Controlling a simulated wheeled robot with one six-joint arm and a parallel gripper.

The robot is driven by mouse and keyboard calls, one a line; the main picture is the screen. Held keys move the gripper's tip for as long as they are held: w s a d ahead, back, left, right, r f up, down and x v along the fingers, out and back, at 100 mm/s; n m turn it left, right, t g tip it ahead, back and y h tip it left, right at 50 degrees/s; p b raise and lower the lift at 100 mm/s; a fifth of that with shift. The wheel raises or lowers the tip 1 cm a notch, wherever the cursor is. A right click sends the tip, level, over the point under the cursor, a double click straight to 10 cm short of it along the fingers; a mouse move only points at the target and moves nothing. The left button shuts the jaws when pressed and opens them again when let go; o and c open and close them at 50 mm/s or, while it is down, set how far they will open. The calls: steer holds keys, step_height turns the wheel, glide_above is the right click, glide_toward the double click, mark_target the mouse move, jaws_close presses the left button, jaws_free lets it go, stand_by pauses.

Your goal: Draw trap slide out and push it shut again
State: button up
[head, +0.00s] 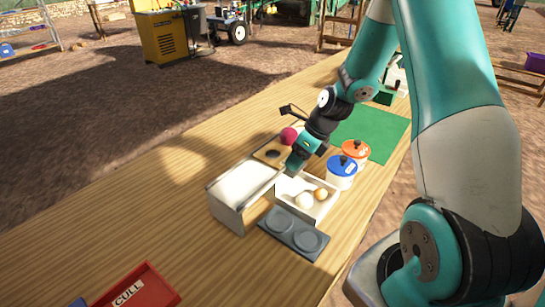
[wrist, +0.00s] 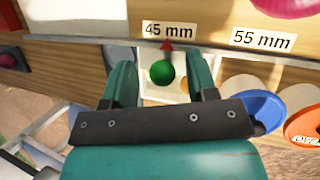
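In the wrist view the two teal fingers of my gripper (wrist: 162,85) are spread apart. A round green knob (wrist: 162,72) shows in the gap between them, with clear space on both sides. A red pointer sits just above the knob, under a "45 mm" label (wrist: 168,30). I cannot tell for certain that the knob belongs to the trap slide. In the head view my gripper (head: 296,163) points down beside the white-topped box (head: 240,187), above the back of a white tray (head: 318,211) holding pale round onions (head: 304,200). The knob is hidden there.
A blue-lidded tub (head: 342,171) and an orange-lidded tub (head: 355,151) stand close to the right. A grey plate with two round recesses (head: 293,232) lies in front. A red CULL bin (head: 137,291) is near left. The wooden bench (head: 130,220) is bare at left.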

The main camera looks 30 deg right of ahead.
steer(key=shift+d, duration=0.1)
stand_by(0.3)
step_height(320, 180, up, 6)
steer(key=p, duration=0.6)
steer(key=shift+p, duration=0.4)
steer(key=shift+a+r+n, duration=0.25)
steer(key=shift+a+n, duration=0.05)
steer(key=s+a+r+n+g, duration=0.1)
steer(key=s+a+r+n, duration=0.2)
steer(key=a+r+n, duration=0.5)
steer(key=s+a+r+n, duration=0.4)
steer(key=a+r+n, duration=0.25)
steer(key=n, duration=0.35)
steer(key=s+a+r+n+g, duration=0.1)
steer(key=s+a+r+n, duration=0.2)
steer(key=s+n, duration=0.4)
steer(key=s+a+r+n, duration=0.3)
steer(key=s+n, duration=0.5)
steer(key=n, duration=0.3)
steer(key=shift+s+a+n+g, duration=0.2)
steer(key=shift+a+n+g, duration=0.15)
steer(key=shift+a, duration=0.5)
